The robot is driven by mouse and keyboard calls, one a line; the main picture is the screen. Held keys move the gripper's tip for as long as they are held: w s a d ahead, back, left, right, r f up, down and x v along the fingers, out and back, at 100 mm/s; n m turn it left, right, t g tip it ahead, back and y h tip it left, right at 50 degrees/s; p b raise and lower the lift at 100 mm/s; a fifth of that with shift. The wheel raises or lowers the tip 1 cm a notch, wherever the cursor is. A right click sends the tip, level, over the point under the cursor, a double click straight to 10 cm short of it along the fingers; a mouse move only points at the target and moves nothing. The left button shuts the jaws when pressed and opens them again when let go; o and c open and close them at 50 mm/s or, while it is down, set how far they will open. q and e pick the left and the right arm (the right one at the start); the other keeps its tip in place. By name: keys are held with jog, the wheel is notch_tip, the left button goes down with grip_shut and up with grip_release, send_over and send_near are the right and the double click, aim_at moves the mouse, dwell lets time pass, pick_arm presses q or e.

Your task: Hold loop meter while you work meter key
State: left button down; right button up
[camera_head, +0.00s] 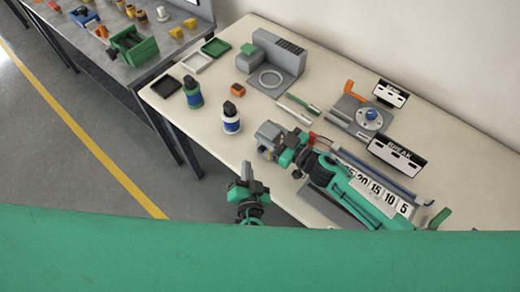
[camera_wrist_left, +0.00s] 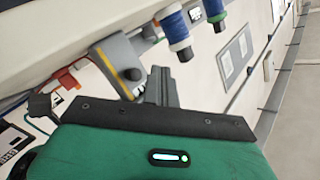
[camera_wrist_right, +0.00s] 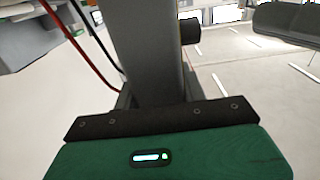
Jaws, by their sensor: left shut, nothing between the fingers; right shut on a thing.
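The loop meter (camera_head: 268,133) looks like a grey block with red leads, held over the front edge of the bench. My right gripper (camera_head: 284,148) is shut on it. In the right wrist view the grey meter body (camera_wrist_right: 147,50) fills the middle, with a red and a black lead at left and a dark knob (camera_wrist_right: 190,31) at right. My left gripper (camera_head: 247,172) is shut and empty, apart from the meter, in front of the bench edge.
A second bench (camera_head: 95,50) is at upper left.

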pick_arm(q)
jog(key=shift+w+d, duration=0.95)
jog(key=shift+w, duration=0.3)
dwell(1.2)
jog(key=shift+w+d, duration=0.2)
jog(key=shift+w, duration=0.1)
jog(key=shift+w+d, duration=0.35)
jog(key=shift+w, duration=0.1)
dwell(0.9)
jog(key=shift+s+a, duration=0.6)
jog(key=shift+s, duration=0.2)
jog(key=s+a, duration=0.1)
jog(key=s, duration=0.1)
jog(key=s+a, duration=0.2)
dwell(0.5)
